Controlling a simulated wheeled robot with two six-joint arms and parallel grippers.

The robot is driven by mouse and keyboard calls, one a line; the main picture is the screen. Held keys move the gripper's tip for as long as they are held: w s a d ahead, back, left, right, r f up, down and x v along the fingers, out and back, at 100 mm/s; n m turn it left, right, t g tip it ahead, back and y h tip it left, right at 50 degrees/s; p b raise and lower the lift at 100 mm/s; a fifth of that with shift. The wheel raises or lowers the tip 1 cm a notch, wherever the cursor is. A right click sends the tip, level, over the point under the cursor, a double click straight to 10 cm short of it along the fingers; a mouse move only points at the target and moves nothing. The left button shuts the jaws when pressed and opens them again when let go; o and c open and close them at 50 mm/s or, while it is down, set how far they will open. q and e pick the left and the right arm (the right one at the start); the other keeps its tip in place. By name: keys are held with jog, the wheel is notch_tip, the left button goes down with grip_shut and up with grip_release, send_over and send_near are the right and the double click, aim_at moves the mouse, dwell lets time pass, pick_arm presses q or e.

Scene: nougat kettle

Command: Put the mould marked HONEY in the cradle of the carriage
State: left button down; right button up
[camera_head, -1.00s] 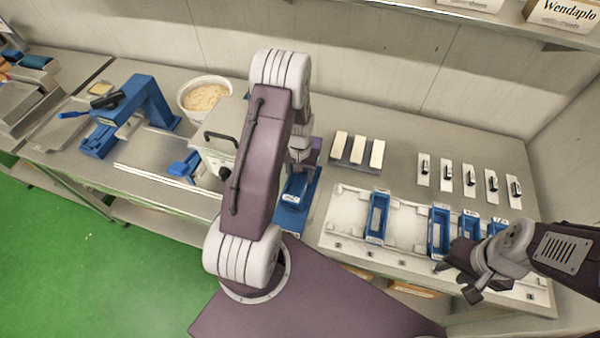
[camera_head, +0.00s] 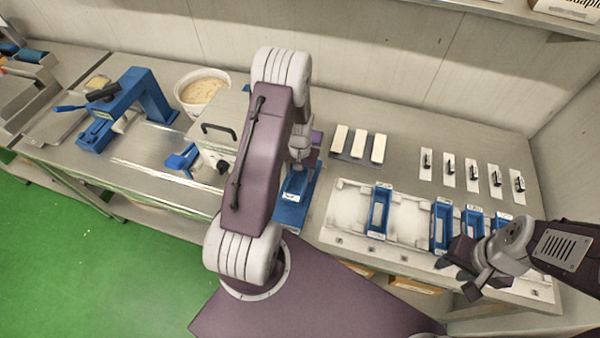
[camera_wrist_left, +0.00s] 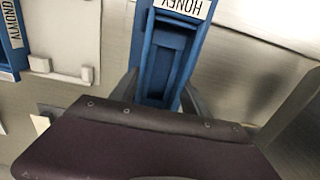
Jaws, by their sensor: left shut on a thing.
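My left gripper (camera_wrist_left: 161,97) is shut on the blue mould marked HONEY (camera_wrist_left: 157,58). Its label shows upside down at the top of the left wrist view. In the head view my left arm covers much of this spot; a long blue body (camera_head: 290,214) with a white label shows beside it, and I cannot tell whether a second blue part lies under the mould. A blue bracket (camera_head: 183,160) stands by the rails left of the kettle; I cannot tell whether it is the carriage's cradle. My right gripper (camera_head: 456,278) is open and empty near the rack's front edge.
A white rack (camera_head: 405,215) holds several blue moulds, including ALMOND (camera_wrist_left: 10,45). Behind it lie cream bars (camera_head: 358,146) and several handled plates (camera_head: 472,172). Left are the kettle box (camera_head: 215,130), a bowl (camera_head: 203,90) and a blue gantry (camera_head: 140,95).

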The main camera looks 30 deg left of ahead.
pick_arm(q)
jog(key=shift+f, duration=0.2)
dwell(0.4)
jog(key=shift+f, duration=0.15)
jog(key=shift+f+b, duration=0.2)
jog(key=shift+b, duration=0.2)
dwell(0.3)
jog(key=shift+c, duration=0.2)
grip_release()
jog(key=shift+r, duration=0.1)
dwell(0.3)
notch_tip(320, 180, up, 8)
jog(key=p, duration=0.6)
